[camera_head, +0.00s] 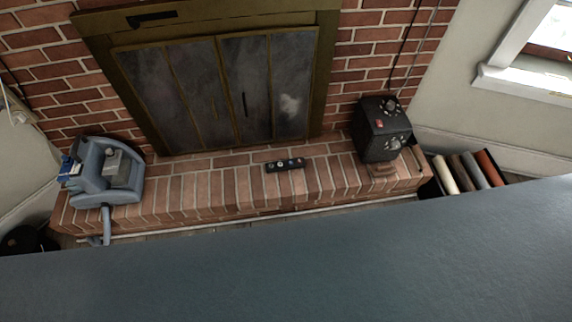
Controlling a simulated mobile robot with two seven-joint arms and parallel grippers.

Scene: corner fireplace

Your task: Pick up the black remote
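The black remote (285,165) lies flat on the brick hearth (215,180), in front of the fireplace doors and near the middle of the hearth. It is small, dark and long, with several light and blue spots on its top. Nothing covers it. Neither of my grippers shows in the head view.
A blue-grey device (107,170) sits on the hearth's left end. A black box-shaped object (382,128) stands at its right. Rolled items (467,171) lie right of the hearth. A large blue-grey surface (300,260) fills the foreground. The hearth around the remote is clear.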

